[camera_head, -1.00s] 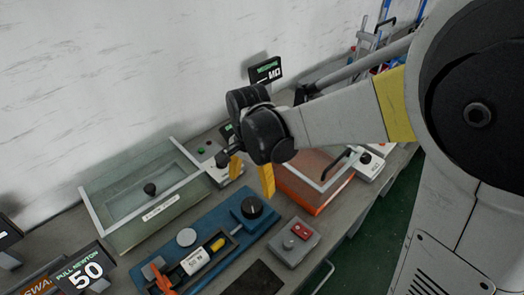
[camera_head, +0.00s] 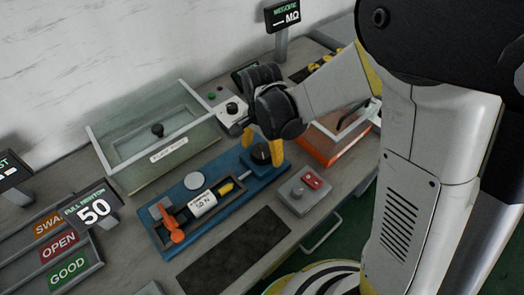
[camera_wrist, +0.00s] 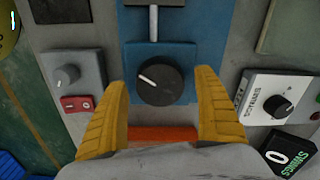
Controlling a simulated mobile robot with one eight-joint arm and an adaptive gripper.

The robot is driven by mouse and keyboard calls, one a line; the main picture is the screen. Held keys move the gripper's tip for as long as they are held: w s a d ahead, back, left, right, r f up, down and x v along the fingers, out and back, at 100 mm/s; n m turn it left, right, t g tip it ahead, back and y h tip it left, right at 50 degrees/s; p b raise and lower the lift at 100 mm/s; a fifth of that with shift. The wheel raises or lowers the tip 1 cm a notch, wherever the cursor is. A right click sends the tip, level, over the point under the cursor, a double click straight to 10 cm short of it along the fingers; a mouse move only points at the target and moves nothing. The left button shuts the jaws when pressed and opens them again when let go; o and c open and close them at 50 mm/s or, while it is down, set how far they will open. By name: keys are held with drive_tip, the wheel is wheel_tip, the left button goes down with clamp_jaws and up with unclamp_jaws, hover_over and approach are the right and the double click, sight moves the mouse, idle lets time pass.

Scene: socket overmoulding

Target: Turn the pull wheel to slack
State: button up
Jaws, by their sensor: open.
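The pull wheel (camera_head: 262,155) is a black round knob at the right end of the blue pull fixture (camera_head: 225,168). In the wrist view the wheel (camera_wrist: 163,83) shows a white line on its top, pointing to the upper left. My gripper (camera_head: 264,150) is open, its yellow fingers down on either side of the wheel. In the wrist view my gripper (camera_wrist: 162,92) shows gaps between both fingers and the wheel. An orange clamp (camera_head: 174,230) and a white gauge marked 50 N (camera_head: 203,203) sit on the fixture. The pull newton display (camera_head: 94,208) reads 50.
A grey box with a red button (camera_head: 305,189) stands right of the fixture. A clear-lidded box (camera_head: 155,140) stands behind it, and an orange tray (camera_head: 335,142) to the right. A dark mat (camera_head: 235,250) lies in front. Sorting trays (camera_head: 62,248) are at the left.

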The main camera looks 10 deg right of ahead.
drive_tip(key=shift+c, duration=0.2)
drive_tip(key=c, duration=1.2)
drive_tip(key=shift+n, duration=0.3)
